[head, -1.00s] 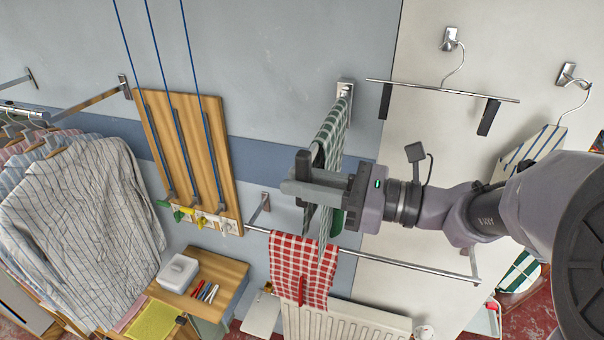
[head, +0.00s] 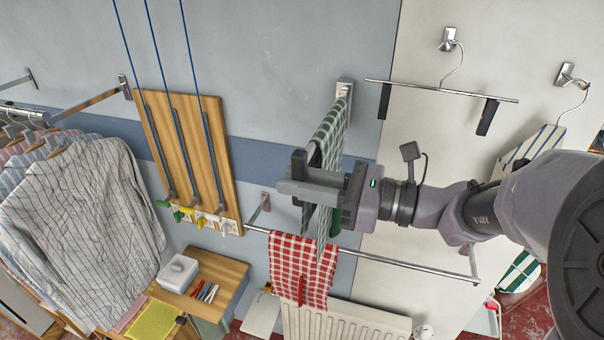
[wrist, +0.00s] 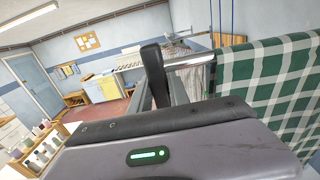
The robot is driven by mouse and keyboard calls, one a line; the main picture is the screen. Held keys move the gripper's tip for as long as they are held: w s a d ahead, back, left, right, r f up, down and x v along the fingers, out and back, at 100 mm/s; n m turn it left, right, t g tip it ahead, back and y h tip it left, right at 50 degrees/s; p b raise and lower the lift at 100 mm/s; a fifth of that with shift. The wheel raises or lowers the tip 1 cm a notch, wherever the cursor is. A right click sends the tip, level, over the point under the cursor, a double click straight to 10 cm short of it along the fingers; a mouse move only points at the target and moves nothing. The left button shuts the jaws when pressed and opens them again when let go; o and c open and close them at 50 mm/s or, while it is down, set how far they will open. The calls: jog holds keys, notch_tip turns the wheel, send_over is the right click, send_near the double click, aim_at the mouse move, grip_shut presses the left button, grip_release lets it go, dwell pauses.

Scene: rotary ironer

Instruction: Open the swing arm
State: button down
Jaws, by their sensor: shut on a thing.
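The swing arm is a chrome bar, seen in the wrist view (wrist: 190,61), with a green-and-white checked towel (head: 334,125) hanging over it. Its wall bracket (head: 345,88) is on the blue-grey wall in the head view. My gripper (head: 300,177) is at the outer end of the bar, beyond the towel, and is shut on it. In the head view the towel and my fingers hide most of the bar. In the wrist view the towel (wrist: 270,85) hangs at the right, close beside my gripper.
A fixed rail (head: 410,267) with a red checked towel (head: 303,268) runs below my gripper, above a white radiator (head: 350,322). A clip hanger (head: 440,91) hangs to the right. A wooden board (head: 190,150) with blue cords is left. Shirts hang at far left.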

jog(key=x, duration=0.5)
jog(key=shift+w, duration=0.2)
jog(key=shift+d, duration=0.1)
jog(key=c, duration=1.4)
grip_release()
jog(key=shift+o, duration=0.8)
jog(key=shift+w, duration=0.1)
jog(key=b+v, duration=0.4)
jog(key=v, duration=1.3)
jog(key=shift+r, duration=0.1)
